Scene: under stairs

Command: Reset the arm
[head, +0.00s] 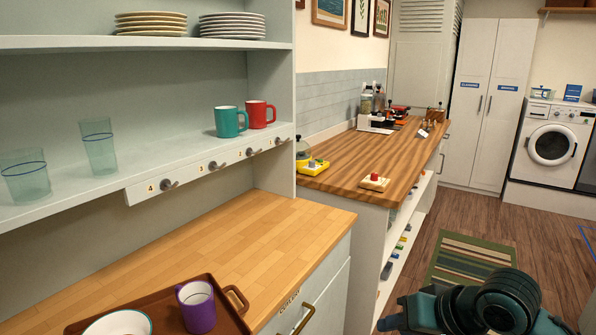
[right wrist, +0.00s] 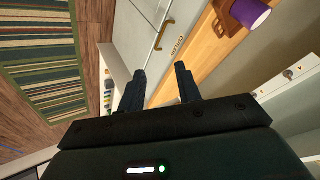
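My right arm shows at the bottom right of the head view, dark green and black, over the floor to the right of the counters. Its gripper (head: 392,322) is partly cut off by the lower edge there. In the right wrist view the two dark fingers of my right gripper (right wrist: 161,84) stand apart with nothing between them. Behind them are a pale cabinet front (right wrist: 142,37) and the wooden counter edge. My left gripper is in neither view.
A brown tray (head: 158,309) with a purple mug (head: 197,306) and a bowl (head: 118,325) sits on the near counter (head: 221,235). Above are a teal mug (head: 229,122), a red mug (head: 259,114) and hooks. A striped rug (head: 472,257) lies on open floor.

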